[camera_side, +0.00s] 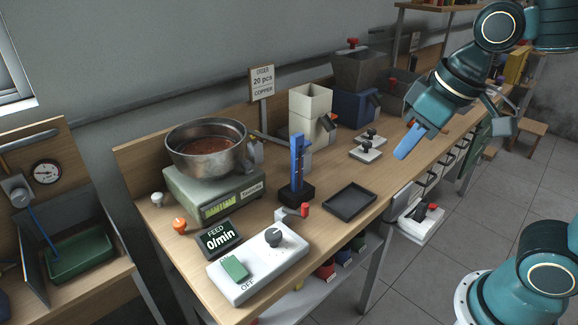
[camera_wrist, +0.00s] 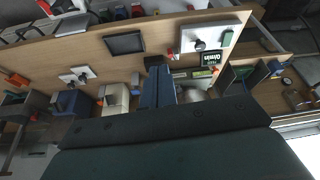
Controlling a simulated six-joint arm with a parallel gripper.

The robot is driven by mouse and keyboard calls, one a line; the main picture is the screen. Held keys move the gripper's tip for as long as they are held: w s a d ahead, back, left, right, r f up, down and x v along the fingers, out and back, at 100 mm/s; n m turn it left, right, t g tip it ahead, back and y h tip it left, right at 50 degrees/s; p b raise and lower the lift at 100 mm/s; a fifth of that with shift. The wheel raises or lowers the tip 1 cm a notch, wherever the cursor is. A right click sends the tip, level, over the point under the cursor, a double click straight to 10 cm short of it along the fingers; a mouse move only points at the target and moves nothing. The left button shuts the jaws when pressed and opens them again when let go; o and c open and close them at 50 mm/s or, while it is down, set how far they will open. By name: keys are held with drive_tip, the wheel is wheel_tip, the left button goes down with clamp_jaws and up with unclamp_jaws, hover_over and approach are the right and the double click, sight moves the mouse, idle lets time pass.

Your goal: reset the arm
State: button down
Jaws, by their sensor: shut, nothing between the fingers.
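My gripper (camera_side: 407,141) is raised over the right part of the wooden bench in the side view, with its blue fingers together and nothing between them. In the wrist view the blue fingers (camera_wrist: 157,90) also lie side by side, pointing toward the bench. The fingers look clear of the bench and of every object on it. My arm comes in from the upper right in the side view.
A metal bowl (camera_side: 207,148) stands on a green scale (camera_side: 212,195). A blue upright post (camera_side: 297,165), a dark tray (camera_side: 349,201) and a white control box (camera_side: 258,262) are in front. Cream (camera_side: 309,106) and blue (camera_side: 356,107) feeders stand behind.

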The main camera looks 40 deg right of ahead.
drive_tip(key=s+d+f+m+t, duration=0.1)
drive_tip(key=s+d, duration=0.2)
drive_tip(key=s, duration=0.3)
drive_tip(key=shift+s+d+f+h, duration=0.15)
drive_tip(key=shift+s+f+h, duration=0.05)
drive_tip(key=shift+s+h, duration=0.15)
